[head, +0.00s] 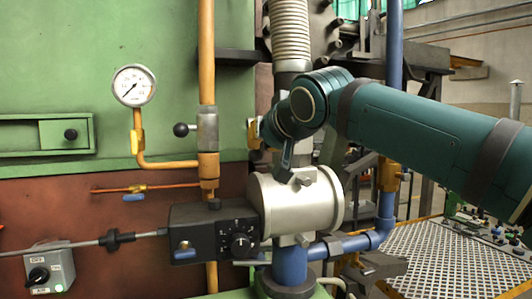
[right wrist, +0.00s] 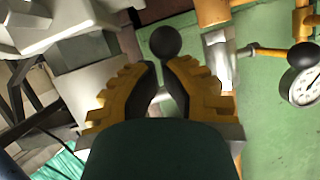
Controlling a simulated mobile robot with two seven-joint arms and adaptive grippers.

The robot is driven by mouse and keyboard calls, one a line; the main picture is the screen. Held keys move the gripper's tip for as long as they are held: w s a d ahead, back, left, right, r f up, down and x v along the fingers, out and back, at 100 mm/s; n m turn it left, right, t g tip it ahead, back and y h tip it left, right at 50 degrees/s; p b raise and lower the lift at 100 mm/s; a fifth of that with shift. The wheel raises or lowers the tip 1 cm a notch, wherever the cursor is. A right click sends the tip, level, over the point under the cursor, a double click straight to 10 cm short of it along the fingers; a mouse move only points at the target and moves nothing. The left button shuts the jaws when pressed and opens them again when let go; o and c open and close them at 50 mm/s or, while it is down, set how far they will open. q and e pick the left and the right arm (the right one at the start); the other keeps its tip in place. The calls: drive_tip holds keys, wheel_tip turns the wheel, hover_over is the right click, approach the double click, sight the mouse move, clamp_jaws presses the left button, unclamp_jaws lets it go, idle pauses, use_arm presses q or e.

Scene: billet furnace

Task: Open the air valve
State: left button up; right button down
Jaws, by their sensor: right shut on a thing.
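My right gripper (head: 254,132) is right of the orange pipe, its yellow fingers pointing left. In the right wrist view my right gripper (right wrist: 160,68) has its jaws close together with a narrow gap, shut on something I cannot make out. A black ball-ended lever (head: 181,129) sticks out from a steel valve body (head: 208,129) on the orange pipe. In the right wrist view the black ball (right wrist: 166,42) shows just past the fingertips, but in the head view it stands clear of them. I cannot tell which fitting is the air valve. My left gripper is out of view.
A pressure gauge (head: 134,85) hangs left of the orange pipe (head: 207,50). A pale cylindrical housing (head: 295,203) with a black control box (head: 205,232) stands below my right arm. A blue pipe (head: 394,60) rises at the right above a perforated table (head: 450,262).

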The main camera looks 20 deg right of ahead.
sight(261, 151)
drive_tip(key=shift+w+f, duration=0.5)
drive_tip(key=shift+f, duration=0.1)
drive_tip(key=shift+w+f, duration=0.5)
drive_tip(key=shift+w, duration=0.1)
drive_tip(key=shift+w+b, duration=0.1)
drive_tip(key=shift+b, duration=0.2)
drive_tip(key=shift+r, duration=0.1)
